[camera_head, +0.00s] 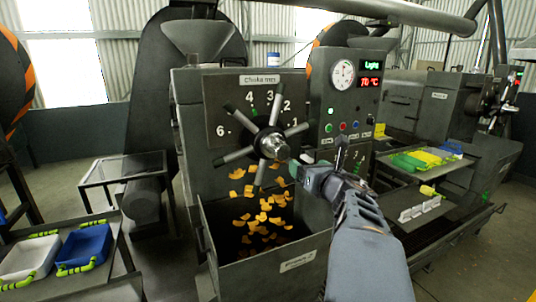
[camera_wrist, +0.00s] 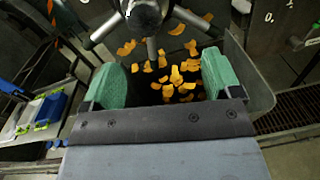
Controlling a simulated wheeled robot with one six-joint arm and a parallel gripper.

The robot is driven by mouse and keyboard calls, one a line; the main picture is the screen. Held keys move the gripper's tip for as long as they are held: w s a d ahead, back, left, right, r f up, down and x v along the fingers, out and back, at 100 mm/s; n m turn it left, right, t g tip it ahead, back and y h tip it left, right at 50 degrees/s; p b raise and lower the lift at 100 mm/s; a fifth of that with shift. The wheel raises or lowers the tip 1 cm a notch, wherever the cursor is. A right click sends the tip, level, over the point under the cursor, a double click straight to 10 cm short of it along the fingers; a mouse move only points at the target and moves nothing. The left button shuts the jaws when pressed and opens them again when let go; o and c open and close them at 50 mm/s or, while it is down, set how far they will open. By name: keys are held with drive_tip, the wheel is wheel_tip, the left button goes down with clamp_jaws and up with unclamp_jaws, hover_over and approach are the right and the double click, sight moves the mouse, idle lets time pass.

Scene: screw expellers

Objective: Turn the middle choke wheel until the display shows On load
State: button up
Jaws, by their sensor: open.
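The choke wheel (camera_head: 270,143) is a dark hub with several grey spokes on the front of the middle machine, below a plate marked with numbers (camera_head: 262,106). Its hub and lower spokes also show at the top of the wrist view (camera_wrist: 143,14). The display (camera_head: 371,74) reads "Light" in green above "70 °C" in red. My gripper (camera_head: 318,170) is open and empty, to the lower right of the hub and apart from it. In the wrist view its green fingers (camera_wrist: 160,80) stand wide apart, below the hub.
Orange flakes (camera_head: 262,220) fall into an open bin (camera_head: 312,243) under the wheel. A gauge (camera_head: 343,74) and coloured buttons (camera_head: 342,127) sit right of it. Side tables hold a white tray (camera_head: 30,257), a blue tray (camera_head: 85,246) and, at right, coloured items (camera_head: 422,160).

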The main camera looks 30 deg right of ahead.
sight(283, 153)
drive_tip(key=w+n+p, duration=0.1)
drive_tip(key=w, duration=0.3)
drive_tip(key=w+n+p, duration=0.1)
drive_tip(key=w, duration=0.4)
drive_tip(key=w+n+y+p, duration=0.1)
drive_tip(key=w, duration=0.4)
drive_tip(key=shift+d+r, duration=0.15)
drive_tip(key=shift+d, duration=0.15)
drive_tip(key=shift+c, duration=0.5)
drive_tip(key=c, duration=1.2)
drive_tip(key=shift+a+y, duration=0.1)
drive_tip(key=shift+y, duration=0.2)
